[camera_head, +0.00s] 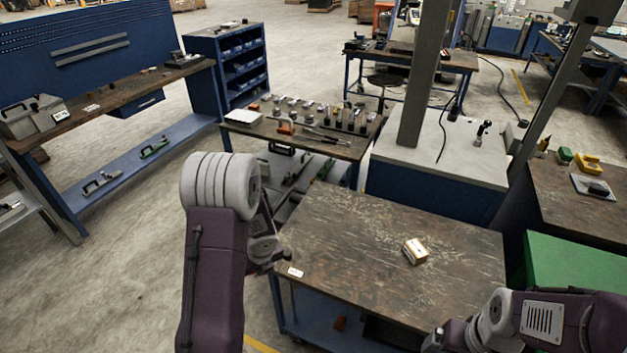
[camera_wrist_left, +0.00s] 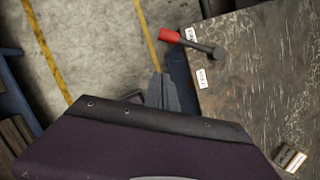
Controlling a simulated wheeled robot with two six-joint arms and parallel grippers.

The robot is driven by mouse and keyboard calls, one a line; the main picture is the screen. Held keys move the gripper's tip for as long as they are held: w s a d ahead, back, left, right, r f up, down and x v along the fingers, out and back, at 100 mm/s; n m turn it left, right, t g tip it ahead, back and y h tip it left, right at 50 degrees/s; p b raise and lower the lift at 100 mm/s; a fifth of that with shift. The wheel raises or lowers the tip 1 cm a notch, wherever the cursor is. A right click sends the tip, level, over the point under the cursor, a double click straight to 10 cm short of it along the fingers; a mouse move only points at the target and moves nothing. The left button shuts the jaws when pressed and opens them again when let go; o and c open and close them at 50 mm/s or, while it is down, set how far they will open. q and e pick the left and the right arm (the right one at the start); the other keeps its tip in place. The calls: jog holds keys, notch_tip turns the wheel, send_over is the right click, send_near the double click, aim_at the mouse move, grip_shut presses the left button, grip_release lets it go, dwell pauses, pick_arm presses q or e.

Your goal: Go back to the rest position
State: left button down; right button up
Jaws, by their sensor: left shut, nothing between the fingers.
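In the head view my left arm rises at the left of the picture, and its gripper (camera_head: 283,256) is beside the left edge of the dark worktable (camera_head: 350,230). In the left wrist view the left gripper's fingers (camera_wrist_left: 163,92) are together with nothing between them, close to the table's edge. My right arm lies at the lower right of the head view, over the table's front right corner. Its gripper end (camera_head: 433,342) is dark and cut by the lower border, so its opening does not show.
A small orange and white box (camera_head: 415,251) sits on the worktable. A red-ended tool (camera_wrist_left: 190,43) shows near the table edge. A tool bench (camera_head: 312,146) stands behind, and a green-topped unit (camera_head: 575,265) at right. Open floor (camera_head: 110,260) lies left.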

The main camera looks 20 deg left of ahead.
pick_arm(q)
jog(key=w+d+r+n+t, duration=0.2)
jog(key=d+r, duration=0.4)
jog(key=r, duration=0.2)
jog(key=s+d+n+g+h, duration=0.1)
jog(key=s+d+n, duration=0.3)
jog(key=n, duration=0.7)
jog(key=s+d+r+n+g+h, duration=0.1)
jog(key=s+d+n+h, duration=0.1)
jog(key=s+d+n, duration=0.3)
jog(key=s+n, duration=0.3)
jog(key=n, duration=0.4)
jog(key=shift+s+d+g, duration=0.15)
jog(key=shift+s+g, duration=0.05)
jog(key=shift+g, duration=0.2)
